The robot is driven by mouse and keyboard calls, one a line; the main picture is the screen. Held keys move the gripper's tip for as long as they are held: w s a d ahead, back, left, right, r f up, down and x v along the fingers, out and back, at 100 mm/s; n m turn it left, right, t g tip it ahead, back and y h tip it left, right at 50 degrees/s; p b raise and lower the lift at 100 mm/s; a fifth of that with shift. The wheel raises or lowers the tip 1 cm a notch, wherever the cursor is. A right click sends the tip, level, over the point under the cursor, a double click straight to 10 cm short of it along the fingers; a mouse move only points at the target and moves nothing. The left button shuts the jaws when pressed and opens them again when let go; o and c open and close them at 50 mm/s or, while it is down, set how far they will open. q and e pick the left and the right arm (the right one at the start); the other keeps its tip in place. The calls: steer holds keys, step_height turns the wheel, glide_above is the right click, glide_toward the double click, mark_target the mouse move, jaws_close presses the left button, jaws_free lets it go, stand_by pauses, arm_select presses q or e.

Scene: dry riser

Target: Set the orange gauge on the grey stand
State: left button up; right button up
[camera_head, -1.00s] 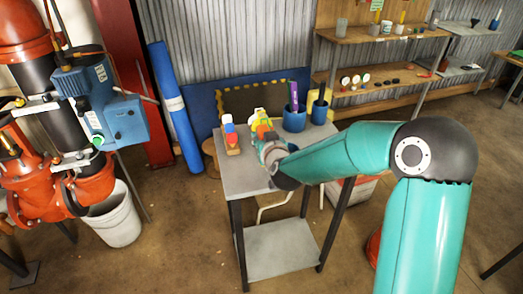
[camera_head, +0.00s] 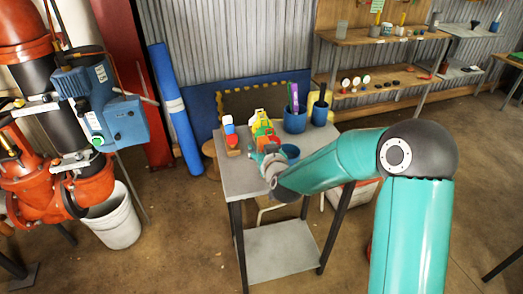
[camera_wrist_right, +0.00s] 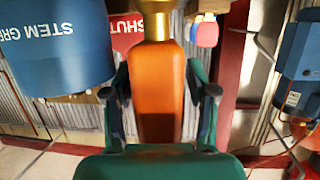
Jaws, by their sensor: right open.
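An orange body with a gold collar, apparently the orange gauge (camera_wrist_right: 157,95), stands between the fingers of my right gripper (camera_wrist_right: 160,105) in the right wrist view, which looks upside down. The fingers are open on either side of it; I cannot tell whether they touch it. In the head view my right gripper (camera_head: 266,143) is over the grey table (camera_head: 238,182), at a small yellow, orange and green cluster where parts cannot be separated. I cannot make out a separate grey stand. My left gripper is not in view.
Blue cups (camera_head: 295,118) stand at the table's back right; one shows large in the wrist view (camera_wrist_right: 55,45). Small red, white and blue items (camera_head: 229,130) stand at the table's left. Wooden shelves (camera_head: 380,35) are behind; a blue pump unit (camera_head: 125,120) is at left.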

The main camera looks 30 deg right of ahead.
steer(key=shift+r, duration=0.1)
steer(key=v, duration=1.1)
steer(key=s+a+f+g+y, duration=0.1)
steer(key=a+f+g+y, duration=0.15)
steer(key=f, duration=0.45)
steer(key=s+a+f+n+g+y, duration=0.1)
steer(key=a+f, duration=0.3)
steer(key=f, duration=0.2)
steer(key=s+a+f+g+y, duration=0.2)
steer(key=a+f, duration=0.1)
steer(key=f, duration=0.4)
steer(key=s+a+f+g+y, duration=0.3)
steer(key=s+a+f+g, duration=0.4)
steer(key=s+a+f, duration=0.4)
steer(key=s+f, duration=0.5)
steer(key=shift+n, duration=0.4)
steer(key=shift+s+a+g, duration=0.1)
steer(key=shift+g, duration=0.15)
step_height(320, 180, up, 8)
steer(key=p, duration=0.7)
steer(key=shift+p, duration=0.3)
